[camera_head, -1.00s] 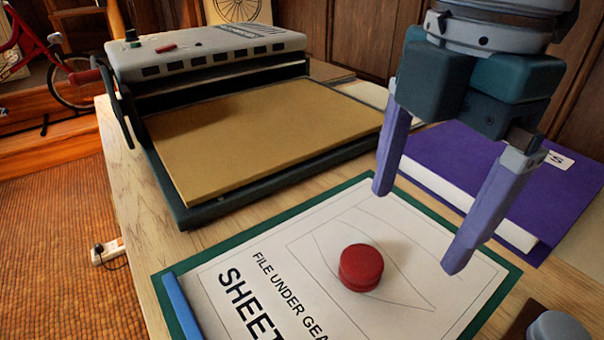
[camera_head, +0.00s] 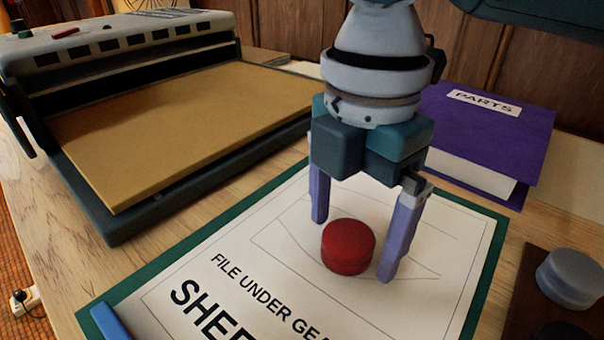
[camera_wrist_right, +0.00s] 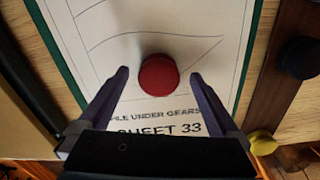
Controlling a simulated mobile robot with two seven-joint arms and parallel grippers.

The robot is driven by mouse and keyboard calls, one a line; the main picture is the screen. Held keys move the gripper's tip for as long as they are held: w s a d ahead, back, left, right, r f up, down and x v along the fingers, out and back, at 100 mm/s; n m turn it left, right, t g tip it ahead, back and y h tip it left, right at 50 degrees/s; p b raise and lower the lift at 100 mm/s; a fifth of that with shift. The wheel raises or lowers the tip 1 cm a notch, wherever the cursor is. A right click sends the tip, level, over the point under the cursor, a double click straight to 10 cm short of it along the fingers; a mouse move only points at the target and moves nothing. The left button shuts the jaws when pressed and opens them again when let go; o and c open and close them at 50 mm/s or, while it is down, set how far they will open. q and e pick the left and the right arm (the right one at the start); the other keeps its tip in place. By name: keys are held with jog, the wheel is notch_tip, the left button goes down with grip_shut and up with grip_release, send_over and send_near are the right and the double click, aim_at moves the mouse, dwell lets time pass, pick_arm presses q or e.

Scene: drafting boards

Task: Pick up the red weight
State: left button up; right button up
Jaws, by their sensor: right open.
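The red weight (camera_head: 348,247) is a short round disc lying on the white drawing sheet (camera_head: 215,300), which is on a green board. My right gripper (camera_head: 352,250) is open, pointing down, with its two purple fingers apart close to the weight. In the head view one finger is left of and behind the weight and the other is at its right. In the right wrist view the red weight (camera_wrist_right: 158,75) lies a little beyond the open fingertips (camera_wrist_right: 159,74), between their lines. Nothing is held. My left gripper is not in view.
A machine with a tan bed (camera_head: 180,130) stands at the left. A purple parts binder (camera_head: 490,125) lies behind at the right. A grey weight (camera_head: 570,278) sits on a brown holder at the right edge. A blue bar (camera_head: 110,322) lies along the sheet's left edge.

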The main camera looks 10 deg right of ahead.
jog(key=shift+f, duration=0.4)
jog(key=shift+r, duration=0.1)
grip_shut()
dwell(0.4)
